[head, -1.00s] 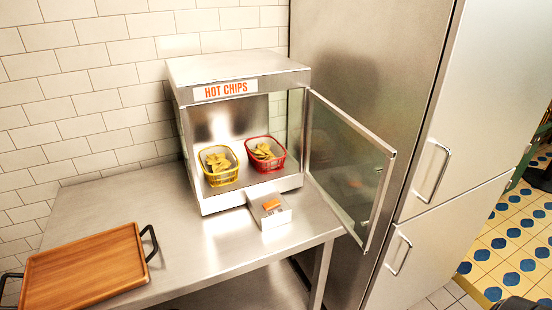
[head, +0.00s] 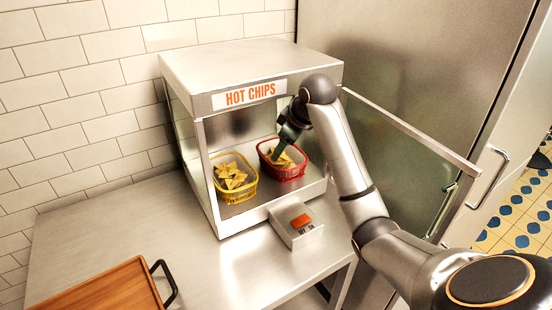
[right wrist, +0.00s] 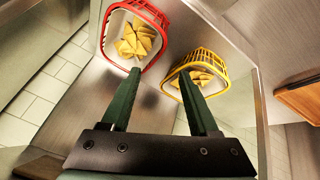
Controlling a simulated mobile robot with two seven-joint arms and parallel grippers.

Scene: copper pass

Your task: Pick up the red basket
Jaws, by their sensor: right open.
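The red basket (head: 291,174) holds chips and stands inside the open hot chips cabinet, on its right side. It also shows in the right wrist view (right wrist: 106,42), at the upper left. My right gripper (head: 276,158) reaches into the cabinet at the red basket. In the right wrist view its two green fingers (right wrist: 158,76) are apart with nothing between them. One fingertip is near the red basket's rim and the other is near the yellow basket; I cannot tell whether they touch. My left gripper is not in view.
A yellow basket (head: 236,199) of chips stands close to the left of the red one. The cabinet's glass door (head: 405,165) is swung open at the right, beside my arm. A small box (head: 296,222) sits at the cabinet's front. A wooden tray (head: 110,290) lies at the lower left.

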